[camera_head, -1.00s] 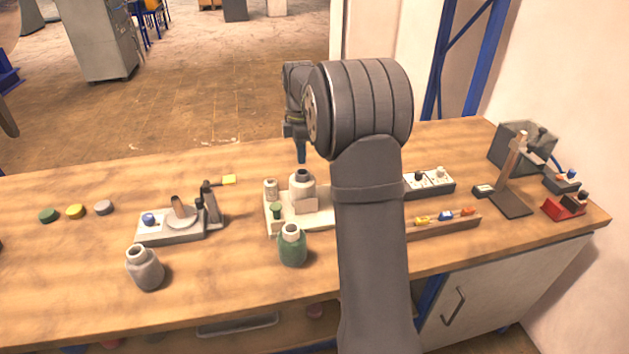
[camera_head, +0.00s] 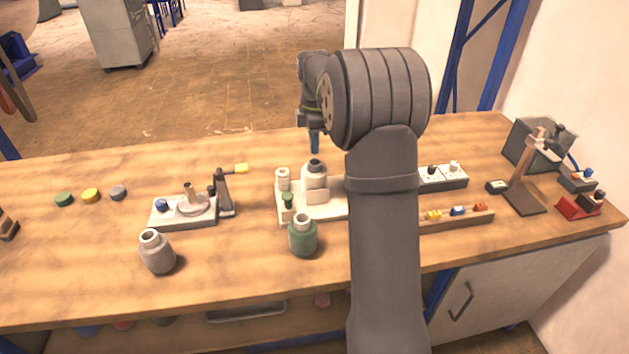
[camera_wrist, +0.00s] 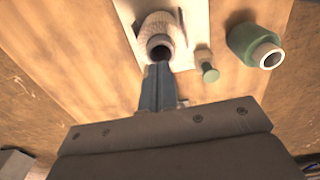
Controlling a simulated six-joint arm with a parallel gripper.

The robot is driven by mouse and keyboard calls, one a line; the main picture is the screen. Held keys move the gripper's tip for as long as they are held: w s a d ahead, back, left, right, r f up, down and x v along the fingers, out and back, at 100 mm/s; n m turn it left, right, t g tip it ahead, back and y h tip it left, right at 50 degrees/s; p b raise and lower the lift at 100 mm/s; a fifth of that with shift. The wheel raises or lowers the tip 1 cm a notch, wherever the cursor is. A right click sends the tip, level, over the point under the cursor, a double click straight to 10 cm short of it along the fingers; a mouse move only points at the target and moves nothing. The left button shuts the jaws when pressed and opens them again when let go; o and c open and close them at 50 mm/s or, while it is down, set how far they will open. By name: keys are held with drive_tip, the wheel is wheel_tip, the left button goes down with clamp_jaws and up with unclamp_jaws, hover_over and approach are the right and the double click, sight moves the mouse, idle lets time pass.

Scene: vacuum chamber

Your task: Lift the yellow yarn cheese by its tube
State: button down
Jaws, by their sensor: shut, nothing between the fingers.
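My gripper (camera_head: 314,146) is above the bench with its blue fingers pointing down and shut, empty. In the wrist view the shut fingers (camera_wrist: 158,88) appear just beside the open tube mouth of a pale, cream-white yarn cheese (camera_wrist: 165,30); I cannot tell whether they touch. In the head view that cheese (camera_head: 314,178) stands upright on a white tray (camera_head: 325,211), below the fingertips. A green cheese (camera_head: 302,238) stands in front of the tray and a grey cheese (camera_head: 157,254) farther left. I see no cheese that is clearly yellow.
A small white spool (camera_head: 282,180) and a green-topped peg (camera_head: 287,203) stand on the tray. A device with an upright post (camera_head: 224,193) stands to the left, beyond it a yellow disc (camera_head: 90,195). A wooden rail (camera_head: 457,221) lies right. The front left bench is clear.

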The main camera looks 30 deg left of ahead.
sight(315, 169)
idle(0.4)
drive_tip(key=shift+c, duration=1.1)
unclamp_jaws()
drive_tip(key=shift+r, duration=0.1)
wheel_tip(315, 169, up, 8)
drive_tip(key=m, duration=0.4)
drive_tip(key=shift+d+f, duration=0.1)
drive_tip(key=shift+f, duration=8.35)
